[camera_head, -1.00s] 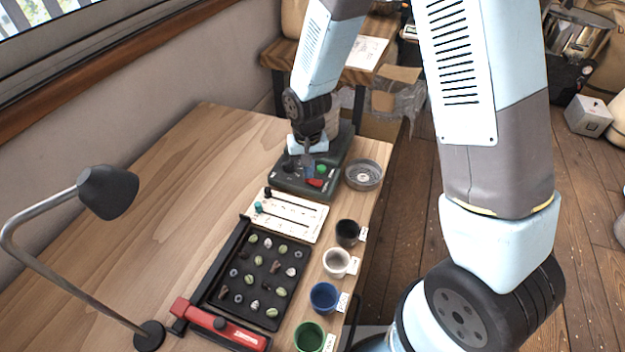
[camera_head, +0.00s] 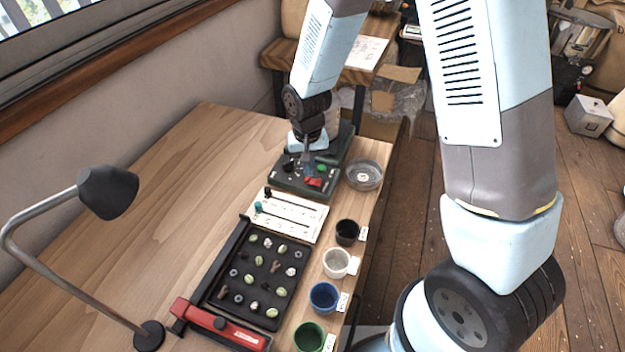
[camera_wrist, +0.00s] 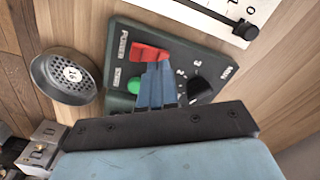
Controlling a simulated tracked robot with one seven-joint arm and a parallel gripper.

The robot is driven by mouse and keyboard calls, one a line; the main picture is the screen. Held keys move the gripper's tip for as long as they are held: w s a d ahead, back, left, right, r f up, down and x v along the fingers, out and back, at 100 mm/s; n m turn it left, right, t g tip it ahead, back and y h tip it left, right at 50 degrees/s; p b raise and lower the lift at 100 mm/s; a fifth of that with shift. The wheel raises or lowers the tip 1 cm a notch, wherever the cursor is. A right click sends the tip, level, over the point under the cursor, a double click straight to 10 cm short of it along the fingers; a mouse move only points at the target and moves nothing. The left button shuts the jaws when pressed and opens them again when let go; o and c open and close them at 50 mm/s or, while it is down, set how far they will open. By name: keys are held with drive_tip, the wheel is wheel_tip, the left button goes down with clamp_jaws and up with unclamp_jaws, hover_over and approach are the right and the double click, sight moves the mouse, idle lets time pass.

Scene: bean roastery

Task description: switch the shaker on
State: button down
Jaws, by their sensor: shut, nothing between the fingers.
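A dark green control box (camera_head: 290,186), which seems to be the shaker's, sits near the far right end of the wooden table. In the wrist view its sloped panel (camera_wrist: 122,66) carries a red rocker switch (camera_wrist: 148,52) beside a "POWER" label, a green button (camera_wrist: 134,85) and a black knob (camera_wrist: 199,88). My gripper (camera_head: 306,172) is shut and empty over the panel. In the wrist view its fingertips (camera_wrist: 156,66) overlap the lower edge of the red switch, between the green button and the knob. I cannot tell whether they touch the switch.
A round metal sieve dish (camera_head: 364,175) stands right beside the box. A white slider panel (camera_head: 292,216) lies in front of it, then a black bean tray (camera_head: 262,272). Several cups, including a blue cup (camera_head: 323,297), line the right edge. A lamp (camera_head: 108,190) stands left.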

drive_tip(key=shift+r, duration=2.75)
drive_tip(key=s+d+r+m+t, duration=0.1)
drive_tip(key=s+d+r+t, duration=0.15)
drive_tip(key=d+r, duration=1.35)
drive_tip(key=s+d+r+m+t, duration=0.1)
drive_tip(key=s+d+r+t, duration=0.2)
drive_tip(key=s+d+r, duration=0.7)
drive_tip(key=shift+s+r, duration=1.3)
drive_tip(key=shift+s, duration=0.45)
drive_tip(key=shift+d, duration=0.1)
